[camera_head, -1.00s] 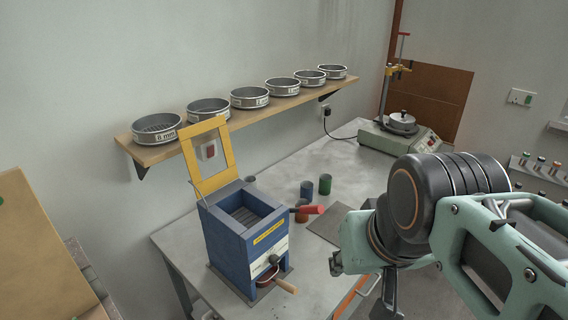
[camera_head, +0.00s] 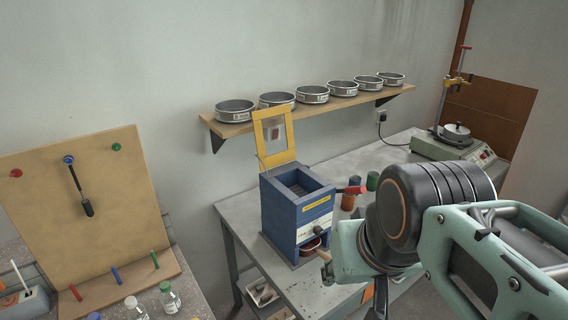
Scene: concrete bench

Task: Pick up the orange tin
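A small orange-brown tin (camera_head: 348,202) stands on the bench just right of the blue box, partly hidden by a red handle (camera_head: 354,190). A green tin (camera_head: 372,181) stands behind it to the right, and a blue tin (camera_head: 354,181) shows just behind the red handle. My arm covers the bench to the right of the tins. A dark part of my gripper (camera_head: 379,300) hangs below the arm at the bottom edge, in front of the bench and apart from the tin. Its fingertips are cut off or hidden, so its opening does not show.
The blue box (camera_head: 283,215) with a raised yellow lid frame (camera_head: 273,137) stands left of the tins. A shelf (camera_head: 239,127) carries several sieves above. A balance-like device (camera_head: 452,146) stands at the bench's far end. A pegboard (camera_head: 78,196) and bottles are at left.

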